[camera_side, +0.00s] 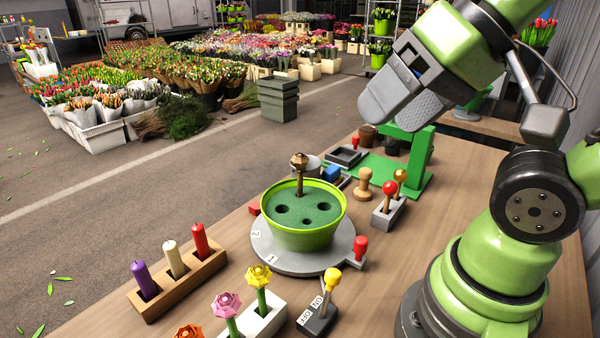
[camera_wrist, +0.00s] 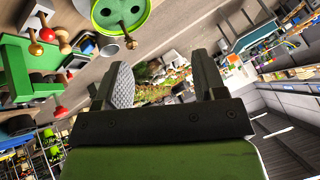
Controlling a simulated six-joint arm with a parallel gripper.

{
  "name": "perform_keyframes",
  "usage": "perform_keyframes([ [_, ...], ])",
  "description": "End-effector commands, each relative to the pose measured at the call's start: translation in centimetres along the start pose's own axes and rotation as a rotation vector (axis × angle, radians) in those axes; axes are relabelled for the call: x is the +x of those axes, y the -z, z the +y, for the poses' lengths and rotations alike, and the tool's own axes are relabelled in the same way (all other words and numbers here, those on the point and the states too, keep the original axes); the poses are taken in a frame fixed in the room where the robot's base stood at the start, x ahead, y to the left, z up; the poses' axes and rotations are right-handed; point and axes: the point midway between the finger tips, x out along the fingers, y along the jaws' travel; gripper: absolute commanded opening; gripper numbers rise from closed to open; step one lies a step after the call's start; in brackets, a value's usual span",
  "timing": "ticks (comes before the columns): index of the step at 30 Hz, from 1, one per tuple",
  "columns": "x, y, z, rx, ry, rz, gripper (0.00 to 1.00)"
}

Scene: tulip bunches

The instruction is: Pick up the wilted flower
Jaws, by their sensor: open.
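The wilted flower (camera_side: 299,162) has a brown, faceted head on a brown stem. It stands upright in one hole of the green foam in the lime-green pot (camera_side: 300,240) in the side view. The other visible holes look empty. My gripper (camera_side: 380,105) is high above the table, to the right of and above the flower, and apart from it. In the wrist view its two fingers stand apart with nothing between them (camera_wrist: 164,78). Part of the pot shows at the top edge there (camera_wrist: 142,22), with a small brown shape at its rim that may be the flower head.
The pot stands on a grey disc (camera_side: 265,250) marked with numbers. In front are a candle rack (camera_side: 180,283), a white block (camera_side: 262,322) with coloured flowers, and a yellow-knobbed switch (camera_side: 320,312). A green stand (camera_side: 415,170) and red-knobbed lever (camera_side: 389,200) are at the right.

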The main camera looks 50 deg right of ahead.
Motion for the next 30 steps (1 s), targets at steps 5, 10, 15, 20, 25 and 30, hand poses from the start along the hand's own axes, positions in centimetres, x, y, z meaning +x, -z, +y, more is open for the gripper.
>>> perform_keyframes([
  [5, 0.3, 0.6, 0.1, -0.092, -0.022, -0.009, 0.64],
  [10, 2.2, 3.3, 0.9, -0.553, -0.113, -0.073, 0.64],
  [15, 5.5, 6.8, 2.3, -1.224, -0.179, -0.219, 0.64],
  [20, 9.4, 9.5, 3.8, -1.862, -0.155, -0.404, 0.64],
  [25, 13.6, 11.2, 5.4, -2.446, -0.034, -0.592, 0.64],
  [30, 16.2, 11.8, 6.4, -2.788, 0.09, -0.699, 0.64],
])
